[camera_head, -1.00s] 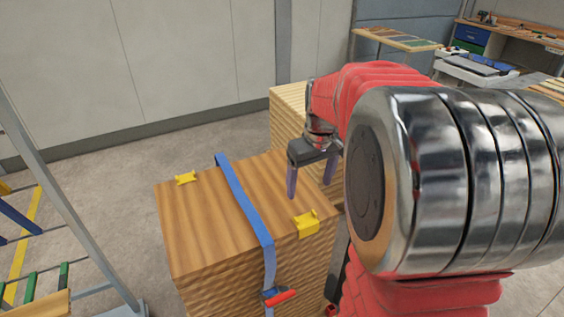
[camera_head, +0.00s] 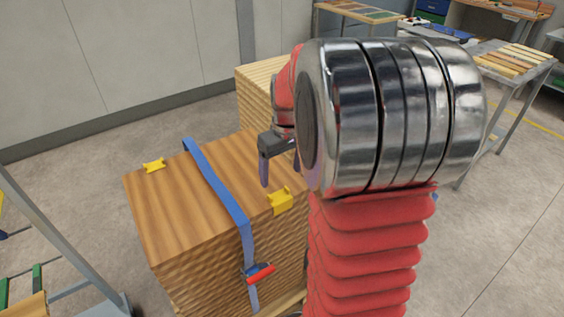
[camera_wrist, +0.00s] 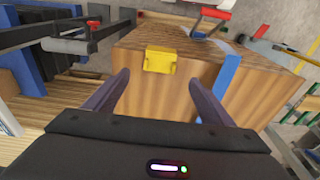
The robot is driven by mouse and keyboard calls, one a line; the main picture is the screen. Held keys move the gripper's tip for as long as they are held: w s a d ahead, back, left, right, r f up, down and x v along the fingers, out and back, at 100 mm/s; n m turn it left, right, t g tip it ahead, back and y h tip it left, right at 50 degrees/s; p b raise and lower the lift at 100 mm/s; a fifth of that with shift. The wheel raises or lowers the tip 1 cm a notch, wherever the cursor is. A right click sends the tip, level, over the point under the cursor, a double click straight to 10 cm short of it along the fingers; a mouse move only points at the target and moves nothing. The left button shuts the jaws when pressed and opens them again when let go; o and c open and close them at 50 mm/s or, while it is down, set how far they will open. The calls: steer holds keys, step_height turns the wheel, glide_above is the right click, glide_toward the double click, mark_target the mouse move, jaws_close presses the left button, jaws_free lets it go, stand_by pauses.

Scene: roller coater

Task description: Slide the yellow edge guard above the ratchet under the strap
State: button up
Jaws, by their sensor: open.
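The near yellow edge guard (camera_head: 280,200) sits on the box's top edge, right of the blue strap (camera_head: 215,183), apart from it. It also shows in the wrist view (camera_wrist: 160,59), ahead of my gripper and between its fingers' lines. The strap runs over the wooden box (camera_head: 172,212) and down its front face. The ratchet with a red handle (camera_head: 260,273) is on the strap on that face. A second yellow guard (camera_head: 154,165) lies at the far left edge, beside the strap. My gripper (camera_wrist: 160,92) is open and empty, short of the near guard.
A paler wooden stack (camera_head: 255,95) stands behind the box. A grey metal frame (camera_head: 60,245) stands at the left. A table with wooden boards (camera_head: 510,60) is at the right. Bare floor (camera_head: 70,160) lies between the box and wall.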

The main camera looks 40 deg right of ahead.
mark_target(279, 197)
steer(key=f, duration=0.6)
steer(key=w+f, duration=0.1)
steer(key=f, duration=0.2)
steer(key=shift+c, duration=0.6)
steer(key=c, duration=1.1)
